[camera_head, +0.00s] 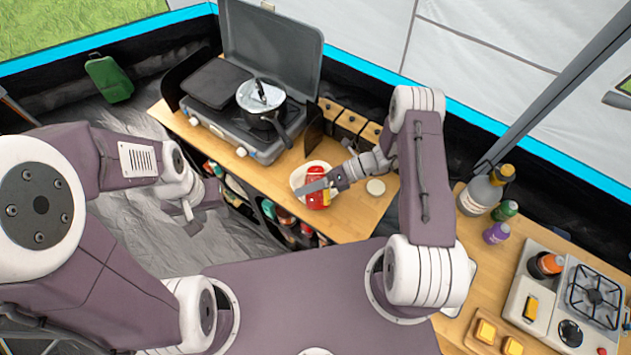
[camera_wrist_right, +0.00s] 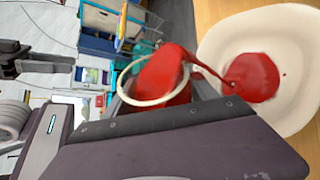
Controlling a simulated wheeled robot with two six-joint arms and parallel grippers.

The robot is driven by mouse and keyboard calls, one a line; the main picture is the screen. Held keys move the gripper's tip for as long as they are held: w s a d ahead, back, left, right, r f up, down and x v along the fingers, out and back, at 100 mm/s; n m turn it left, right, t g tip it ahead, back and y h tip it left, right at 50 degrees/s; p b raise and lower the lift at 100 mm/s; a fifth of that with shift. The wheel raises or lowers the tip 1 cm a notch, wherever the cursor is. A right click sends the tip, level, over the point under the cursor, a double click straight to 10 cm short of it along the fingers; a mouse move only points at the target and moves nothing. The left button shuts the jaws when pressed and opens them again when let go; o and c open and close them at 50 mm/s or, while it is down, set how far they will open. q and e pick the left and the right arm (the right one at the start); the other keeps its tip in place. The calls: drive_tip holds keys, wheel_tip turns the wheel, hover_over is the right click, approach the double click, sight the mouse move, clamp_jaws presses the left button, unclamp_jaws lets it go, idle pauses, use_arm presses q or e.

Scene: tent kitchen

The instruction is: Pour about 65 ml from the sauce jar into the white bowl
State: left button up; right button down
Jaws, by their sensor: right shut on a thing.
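The sauce jar (camera_head: 318,201) is red and is held tilted over the white bowl (camera_head: 298,178) on the wooden counter. My right gripper (camera_head: 322,189) is shut on the jar. In the right wrist view the jar (camera_wrist_right: 152,101) shows its pale rim, with red sauce coming out of its mouth. A thin stream reaches the white bowl (camera_wrist_right: 300,105), where a red pool of sauce (camera_wrist_right: 252,78) lies. The jar covers part of the bowl in the head view. My left gripper (camera_head: 188,212) hangs left of the counter, away from both; its jaw opening is unclear.
A round pale lid (camera_head: 375,187) lies on the counter right of the bowl. A camping stove (camera_head: 240,130) with a pot (camera_head: 261,100) stands behind. Bottles (camera_head: 480,192) and a small gas burner (camera_head: 594,296) stand on the right counter. Several jars sit on shelves below the counter.

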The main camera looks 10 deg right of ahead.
drive_tip(key=shift+s+f+m+g+b, duration=0.1)
drive_tip(key=shift+f+m+g+b, duration=0.35)
drive_tip(key=shift+b, duration=0.2)
idle(0.6)
drive_tip(key=shift+r+n+t+p, duration=0.45)
drive_tip(key=shift+r+p, duration=0.5)
drive_tip(key=shift+p, duration=0.15)
drive_tip(key=shift+w+f, duration=0.2)
